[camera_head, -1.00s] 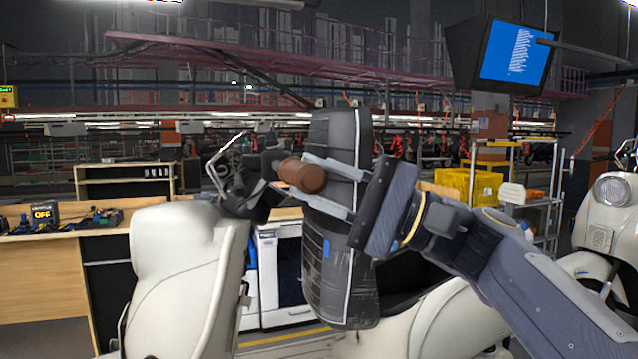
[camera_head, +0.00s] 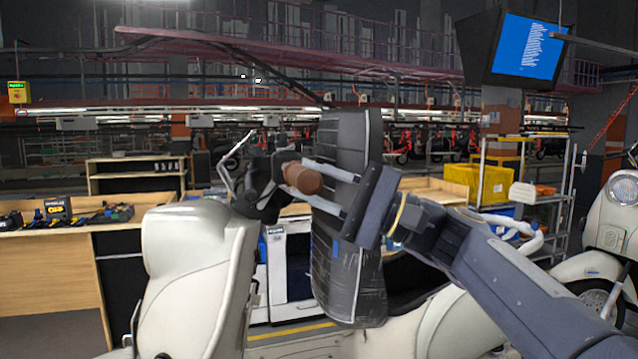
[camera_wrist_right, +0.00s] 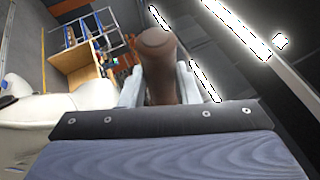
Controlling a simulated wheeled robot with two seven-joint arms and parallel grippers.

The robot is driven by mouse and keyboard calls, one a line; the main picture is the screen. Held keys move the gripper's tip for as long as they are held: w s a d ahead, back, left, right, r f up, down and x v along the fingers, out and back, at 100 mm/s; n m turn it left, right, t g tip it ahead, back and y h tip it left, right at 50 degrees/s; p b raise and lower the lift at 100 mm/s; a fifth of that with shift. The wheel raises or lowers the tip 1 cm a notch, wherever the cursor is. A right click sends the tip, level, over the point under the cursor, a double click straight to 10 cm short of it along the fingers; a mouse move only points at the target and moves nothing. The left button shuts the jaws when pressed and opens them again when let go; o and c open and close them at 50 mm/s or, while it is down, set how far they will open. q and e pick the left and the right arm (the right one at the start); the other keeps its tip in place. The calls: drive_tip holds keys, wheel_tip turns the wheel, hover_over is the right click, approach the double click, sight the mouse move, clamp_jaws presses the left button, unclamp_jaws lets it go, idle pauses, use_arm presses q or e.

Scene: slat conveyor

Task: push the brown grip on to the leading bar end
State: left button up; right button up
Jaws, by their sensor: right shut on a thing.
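The brown grip (camera_head: 303,178) is held between the two light grey fingers of my right gripper (camera_head: 326,188), in front of the scooter's black handlebar area (camera_head: 262,178). In the right wrist view the grip (camera_wrist_right: 159,62) stands between the fingers, with its round end towards the camera. The grip's far end meets or lies very close to the dark handlebar part; I cannot tell whether it is around the bar end. The bar end itself is hidden. My left gripper is not in view.
Another cream scooter (camera_head: 607,225) is at the right. A wooden bench (camera_head: 60,258) stands at the far left and a yellow crate (camera_head: 478,183) at the back right.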

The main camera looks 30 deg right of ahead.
drive_tip(key=shift+w, duration=0.1)
idle(0.5)
drive_tip(key=shift+w+d, duration=0.2)
drive_tip(key=shift+w, duration=0.3)
drive_tip(key=shift+w+d, duration=0.15)
drive_tip(key=shift+w, duration=0.3)
drive_tip(key=shift+w+p, duration=0.15)
drive_tip(key=shift+p, duration=0.15)
drive_tip(key=shift+w+d+f, duration=0.1)
drive_tip(key=shift+w+d, duration=0.1)
drive_tip(key=shift+w, duration=0.25)
drive_tip(key=shift+w+d, duration=0.15)
drive_tip(key=shift+w, duration=0.3)
drive_tip(key=shift+w, duration=0.15)
drive_tip(key=shift+w+d+p, duration=0.35)
drive_tip(key=shift+w+p, duration=0.1)
drive_tip(key=shift+w, duration=0.45)
drive_tip(key=shift+w, duration=0.2)
drive_tip(key=shift+w+d+f+p, duration=0.1)
drive_tip(key=shift+w+d+p, duration=0.1)
drive_tip(key=shift+w, duration=0.25)
drive_tip(key=shift+w+d+p, duration=0.1)
drive_tip(key=shift+w+p, duration=0.1)
drive_tip(key=shift+w, duration=0.2)
